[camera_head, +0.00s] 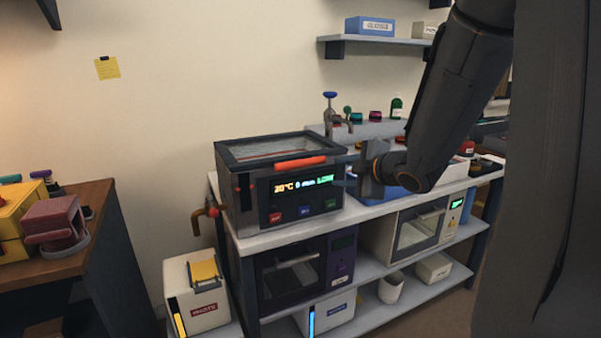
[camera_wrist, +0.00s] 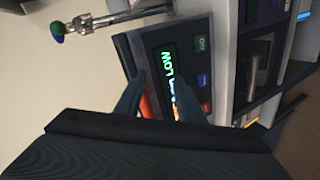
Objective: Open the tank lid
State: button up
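The tank (camera_head: 245,198) is a grey box on the bench top with a lit display and several coloured buttons on its front. Its lid (camera_head: 265,148), a dark frame around a pale pane, lies flat and closed on top. An orange-red handle (camera_head: 300,162) runs along the lid's front edge. My gripper (camera_head: 347,172) is just right of the tank's front, apart from the handle in this view. In the wrist view my gripper (camera_wrist: 156,82) is open and empty, fingers towards the tank front. Part of the orange handle (camera_wrist: 147,106) shows between them, partly hidden.
A tap with a blue knob (camera_head: 330,97) stands behind the tank's right side. A blue tray (camera_head: 375,190) lies right of the tank, behind my gripper. Shelves below hold a dark oven-like device (camera_head: 290,270) and a white one (camera_head: 418,228). A wooden table (camera_head: 85,235) stands at left.

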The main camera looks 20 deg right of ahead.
jog(key=r+n+y, duration=0.1)
jog(key=n+y, duration=0.5)
jog(key=n, duration=0.2)
send_near(304, 164)
jog(key=r+x, duration=0.1)
jog(key=x, duration=0.2)
jog(key=shift+w+a+f, duration=0.4)
jog(key=shift+f, duration=0.15)
jog(key=x, duration=0.7)
jog(key=shift+d, duration=0.1)
grip_shut()
